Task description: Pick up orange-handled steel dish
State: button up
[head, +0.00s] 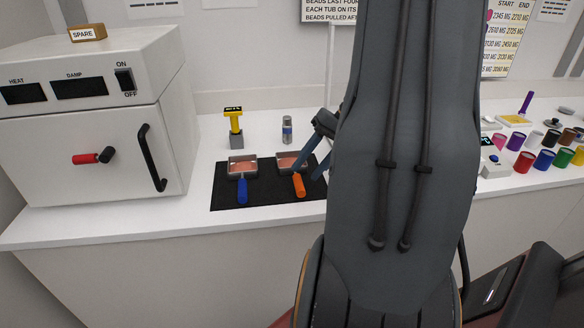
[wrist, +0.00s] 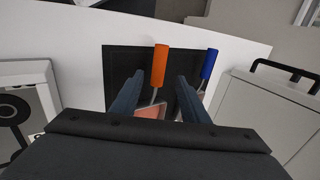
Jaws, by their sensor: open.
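The orange-handled steel dish (head: 289,162) sits on a black mat (head: 258,194), its orange handle (head: 299,185) pointing toward the counter's front edge. It holds something pinkish. My gripper (head: 318,138) is just above and to the right of this dish in the head view, partly hidden by my arm. In the wrist view, my open gripper (wrist: 158,88) has its blue-grey fingers either side of the orange-handled dish (wrist: 152,111) and its orange handle (wrist: 160,66). Nothing is held. My gripper's body hides the far part of the dish in the wrist view.
A blue-handled steel dish (head: 242,168) sits on the mat to the left. Behind stand a yellow tool (head: 235,122) in a grey base and a small vial (head: 287,130). A white oven (head: 92,115) is at left; several coloured jars (head: 543,160) are at right.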

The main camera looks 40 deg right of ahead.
aim_at(301, 180)
jog(key=shift+p+x, duration=0.6)
jog(key=shift+x, duration=1.55)
jog(key=shift+s+f, duration=0.1)
jog(key=shift+s, duration=0.1)
grip_shut()
